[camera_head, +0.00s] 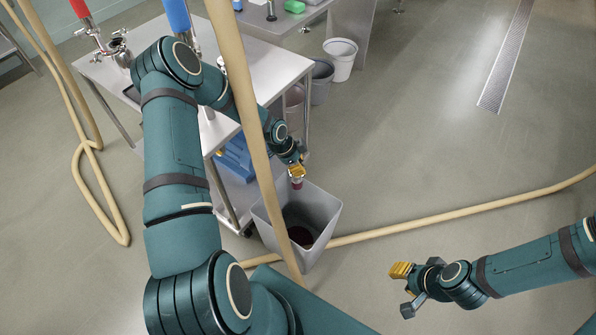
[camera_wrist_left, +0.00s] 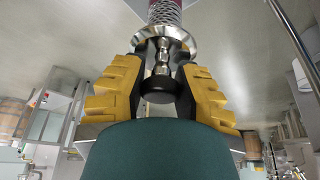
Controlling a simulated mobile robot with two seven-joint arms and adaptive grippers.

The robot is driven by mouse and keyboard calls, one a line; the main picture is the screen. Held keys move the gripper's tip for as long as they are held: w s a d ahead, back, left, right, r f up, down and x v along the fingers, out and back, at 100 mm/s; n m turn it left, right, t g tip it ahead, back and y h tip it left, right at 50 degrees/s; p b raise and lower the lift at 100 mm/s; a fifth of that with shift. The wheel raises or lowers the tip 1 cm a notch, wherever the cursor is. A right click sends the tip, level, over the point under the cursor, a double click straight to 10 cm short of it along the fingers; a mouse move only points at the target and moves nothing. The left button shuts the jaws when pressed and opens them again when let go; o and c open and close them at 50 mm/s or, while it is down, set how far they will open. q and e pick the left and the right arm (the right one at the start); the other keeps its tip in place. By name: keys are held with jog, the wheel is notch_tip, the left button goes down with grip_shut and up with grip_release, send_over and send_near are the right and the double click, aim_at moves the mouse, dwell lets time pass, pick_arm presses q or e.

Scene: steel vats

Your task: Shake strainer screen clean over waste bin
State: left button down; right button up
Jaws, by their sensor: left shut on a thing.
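The grey waste bin (camera_head: 323,238) stands open on the floor right of the steel table, with dark red matter at its bottom. My left gripper (camera_head: 297,168) is above the bin's far rim, shut on the strainer screen (camera_head: 296,183), whose small reddish end points down toward the opening. My right gripper (camera_head: 403,290) is open and empty, low at the right.
A tan hose (camera_head: 250,110) crosses in front of the bin in the picture, and another hose (camera_head: 450,213) lies on the floor behind it. The steel table (camera_head: 270,75) has a blue object (camera_head: 235,160) on its lower shelf.

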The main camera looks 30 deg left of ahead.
pick_arm(q)
notch_tip(320, 180, down, 5)
jog(key=shift+f, duration=0.2)
notch_tip(320, 180, up, 5)
notch_tip(320, 180, down, 5)
jog(key=shift+d+f, duration=0.15)
jog(key=r, duration=0.5)
jog(key=shift+w+a+r, duration=0.1)
jog(key=shift+a+r, duration=0.1)
jog(key=shift+a, duration=0.05)
jog(key=f, duration=0.5)
jog(key=shift+s+d+f, duration=0.15)
jog(key=shift+s+d, duration=0.15)
jog(key=shift+w+a+f, duration=0.15)
jog(key=shift+w+a, duration=0.05)
jog(key=shift+w, duration=0.1)
jog(key=shift+s+d+r, duration=0.1)
jog(key=shift+s+r, duration=0.1)
jog(key=shift+r, duration=0.05)
jog(key=shift+w+a+r, duration=0.1)
jog(key=shift+r, duration=1.2)
jog(key=shift+w+a+r, duration=0.1)
jog(key=shift+r, duration=1.15)
jog(key=shift+d+f, duration=0.15)
jog(key=shift+f, duration=2.6)
jog(key=shift+s+r, duration=0.2)
jog(key=shift+r, duration=0.05)
jog(key=shift+w+f, duration=0.1)
jog(key=shift+f, duration=0.05)
